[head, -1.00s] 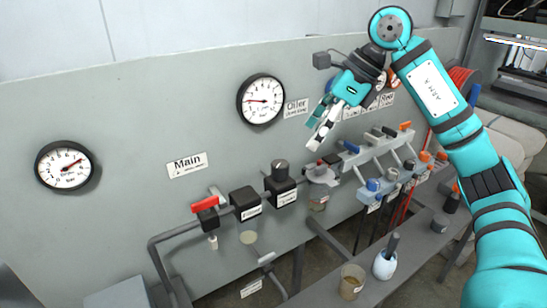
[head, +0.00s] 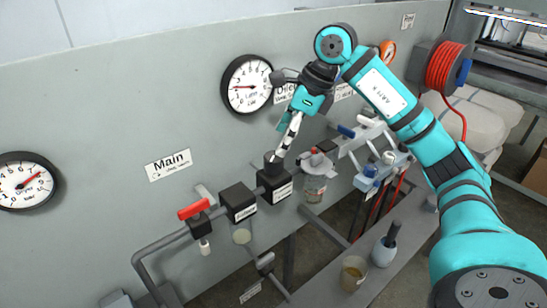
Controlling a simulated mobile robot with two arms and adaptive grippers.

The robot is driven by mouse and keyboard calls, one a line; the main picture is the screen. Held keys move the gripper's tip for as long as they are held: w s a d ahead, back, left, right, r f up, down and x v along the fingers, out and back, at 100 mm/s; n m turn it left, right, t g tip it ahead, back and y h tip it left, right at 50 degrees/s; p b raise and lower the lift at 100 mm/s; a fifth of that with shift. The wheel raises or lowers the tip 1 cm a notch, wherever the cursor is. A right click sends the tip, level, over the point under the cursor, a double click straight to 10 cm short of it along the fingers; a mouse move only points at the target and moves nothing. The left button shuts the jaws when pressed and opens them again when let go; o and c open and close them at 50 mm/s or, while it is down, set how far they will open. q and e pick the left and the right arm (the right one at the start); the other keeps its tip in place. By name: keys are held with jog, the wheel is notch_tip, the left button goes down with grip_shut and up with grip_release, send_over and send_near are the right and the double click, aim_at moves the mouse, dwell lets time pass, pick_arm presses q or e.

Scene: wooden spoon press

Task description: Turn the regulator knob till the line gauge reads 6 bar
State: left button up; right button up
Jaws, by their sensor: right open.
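The regulator knob (head: 271,161) is a short dark cylinder on top of a black block (head: 273,185) in the pipe line. My right gripper (head: 278,154) points down at the knob, its pale fingertips right at the knob's top and side. It is open; whether a finger touches the knob I cannot tell. The line gauge (head: 247,86) is a round white dial with a black rim, above the knob. Its needle points left, well to the low side; the exact figure is too small to read. My left gripper is out of view.
Another gauge (head: 25,182) is at the far left, its needle pointing up-right. A red-handled valve (head: 195,208) and another black block (head: 238,203) are left of the knob. A glass bowl (head: 314,186) hangs to its right. Cups (head: 353,274) stand on the shelf below.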

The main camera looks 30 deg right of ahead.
aim_at(274, 155)
jog(key=x, duration=0.6)
jog(key=shift+r+p, duration=0.1)
jog(key=shift+p, duration=0.2)
jog(key=shift+w+a+f, duration=0.1)
jog(key=shift+f, duration=0.35)
jog(key=shift+a, duration=0.1)
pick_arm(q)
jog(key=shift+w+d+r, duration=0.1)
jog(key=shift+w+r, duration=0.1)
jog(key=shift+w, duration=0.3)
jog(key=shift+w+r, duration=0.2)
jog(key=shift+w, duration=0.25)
pick_arm(e)
jog(key=c, duration=1.2)
